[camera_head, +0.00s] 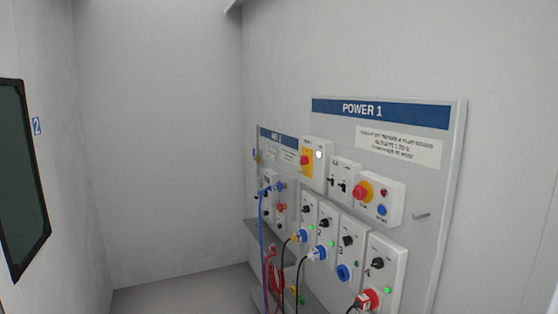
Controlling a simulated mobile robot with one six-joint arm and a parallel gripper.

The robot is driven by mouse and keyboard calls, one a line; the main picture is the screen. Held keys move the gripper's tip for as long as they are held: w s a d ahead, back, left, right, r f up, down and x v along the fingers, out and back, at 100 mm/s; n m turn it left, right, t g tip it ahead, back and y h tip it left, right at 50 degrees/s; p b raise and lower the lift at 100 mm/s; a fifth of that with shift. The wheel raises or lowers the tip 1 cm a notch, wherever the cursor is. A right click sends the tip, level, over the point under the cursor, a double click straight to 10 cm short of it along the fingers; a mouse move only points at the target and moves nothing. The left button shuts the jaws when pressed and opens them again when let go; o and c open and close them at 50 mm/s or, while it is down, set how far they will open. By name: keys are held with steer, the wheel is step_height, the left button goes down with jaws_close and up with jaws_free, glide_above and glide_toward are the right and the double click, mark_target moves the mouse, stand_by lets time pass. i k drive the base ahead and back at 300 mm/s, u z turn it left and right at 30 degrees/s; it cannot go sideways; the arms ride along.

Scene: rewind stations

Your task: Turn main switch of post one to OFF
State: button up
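The panel headed POWER 1 (430,183) is mounted on the right-hand wall. At its upper left is a white box with a yellow plate and a red knob (305,160), which looks like the main switch; the knob's position is too small to read. To the right is a red button on a yellow ring (363,191), with a red button above a blue button (382,210) on the same box. My gripper is not in view.
Below are several white socket units with black knobs (348,241), some with green lights and plugged cables. A blue cable (262,250) and red cable (271,285) hang at left. A second panel (278,136) stands farther back. A dark window (20,180) is at left.

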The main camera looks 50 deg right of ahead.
mark_target(305, 159)
steer(key=u, duration=0.05)
steer(key=i, duration=1.8)
steer(key=z, duration=0.35)
